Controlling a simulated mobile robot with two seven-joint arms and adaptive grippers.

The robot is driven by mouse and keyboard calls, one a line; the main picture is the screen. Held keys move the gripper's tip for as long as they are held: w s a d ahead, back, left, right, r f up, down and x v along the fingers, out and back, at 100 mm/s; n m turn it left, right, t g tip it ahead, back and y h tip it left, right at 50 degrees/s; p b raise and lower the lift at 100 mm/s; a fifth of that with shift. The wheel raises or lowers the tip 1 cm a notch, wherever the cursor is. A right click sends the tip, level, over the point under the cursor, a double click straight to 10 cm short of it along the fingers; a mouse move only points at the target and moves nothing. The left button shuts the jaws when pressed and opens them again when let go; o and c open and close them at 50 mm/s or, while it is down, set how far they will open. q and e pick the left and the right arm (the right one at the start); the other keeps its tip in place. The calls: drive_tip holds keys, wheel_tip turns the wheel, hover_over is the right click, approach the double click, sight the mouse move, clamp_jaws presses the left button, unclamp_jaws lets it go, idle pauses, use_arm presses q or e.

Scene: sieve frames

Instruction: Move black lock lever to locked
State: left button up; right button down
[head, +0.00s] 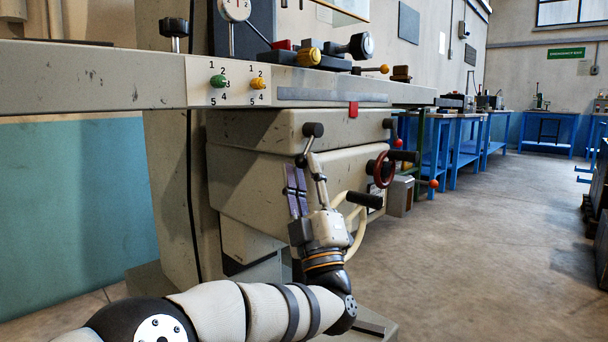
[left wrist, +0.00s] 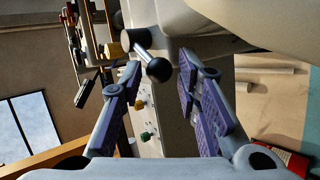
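The black lock lever (head: 306,145) is on the grey front of the machine, below the long beam. Its dark hub is at the top, and a thin rod runs down to a black ball. My left gripper (head: 302,172) comes up from below with its fingers at the ball end. In the left wrist view, the lever's black ball (left wrist: 158,69) shows between the two fingertips of the left gripper (left wrist: 159,66), with a visible gap on both sides. The gripper is open and holds nothing. My right gripper is not in view.
A red handwheel (head: 381,169) and a crank with a black grip (head: 365,200) are just right of my gripper. Another black knob (head: 389,124) is above them. Green (head: 218,81) and yellow (head: 258,83) knobs sit on the beam.

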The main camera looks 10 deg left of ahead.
use_arm(q)
drive_tip(key=v, duration=1.2)
